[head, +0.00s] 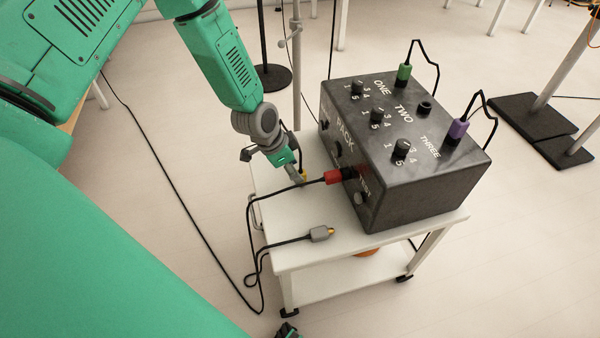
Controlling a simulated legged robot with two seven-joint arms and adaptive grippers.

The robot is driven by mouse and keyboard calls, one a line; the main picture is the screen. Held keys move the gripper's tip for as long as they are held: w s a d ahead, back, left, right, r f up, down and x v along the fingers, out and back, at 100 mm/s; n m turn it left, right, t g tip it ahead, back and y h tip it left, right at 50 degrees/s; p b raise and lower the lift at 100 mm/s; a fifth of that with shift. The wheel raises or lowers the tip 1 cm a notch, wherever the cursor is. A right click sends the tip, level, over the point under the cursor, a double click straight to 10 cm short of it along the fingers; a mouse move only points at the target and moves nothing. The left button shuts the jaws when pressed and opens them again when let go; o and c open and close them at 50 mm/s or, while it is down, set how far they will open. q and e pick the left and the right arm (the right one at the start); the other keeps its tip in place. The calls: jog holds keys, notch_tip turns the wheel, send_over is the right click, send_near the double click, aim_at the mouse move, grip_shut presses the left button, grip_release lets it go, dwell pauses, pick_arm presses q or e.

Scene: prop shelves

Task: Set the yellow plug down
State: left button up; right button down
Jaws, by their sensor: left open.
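The yellow plug (303,175) shows as a small patch of yellow on the white cart top (290,232), beside the black box. Most of it is hidden behind my left gripper. My left gripper (293,172) is open and points down at the cart top, close beside the plug. Whether a finger touches the plug cannot be told.
The black box (420,190) carries knobs, a green plug (404,72) and a purple plug (457,129). A red plug (333,177) sits at its front face. A grey plug (321,233) lies on the cart's front. A black cable (249,235) hangs off the left edge.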

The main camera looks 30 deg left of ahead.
pick_arm(q)
jog(key=d+p+v, duration=0.2)
jog(key=v, duration=0.5)
jog(key=s+d+f+n, duration=0.1)
jog(key=s+f, duration=0.1)
jog(key=s, duration=0.2)
jog(key=s+d+f+n+g, duration=0.1)
jog(key=s+f, duration=0.1)
jog(key=s, duration=0.2)
jog(key=s+d+f+n+y, duration=0.1)
jog(key=s+f, duration=0.1)
jog(key=s, duration=0.2)
jog(key=shift+d+g+b, duration=0.1)
jog(key=shift+g+b, duration=0.2)
jog(key=shift+g, duration=0.1)
jog(key=s+f+n+g+y, duration=0.1)
jog(key=s+n, duration=0.3)
jog(key=s, duration=1)
jog(key=shift+d+f+y, duration=0.3)
jog(key=shift+d+f, duration=0.1)
jog(key=shift+f, duration=0.2)
pick_arm(e)
jog(key=shift+r, duration=1)
pick_arm(q)
jog(key=shift+d, duration=0.35)
pick_arm(e)
jog(key=shift+d+f, duration=0.15)
jog(key=shift+d, duration=0.2)
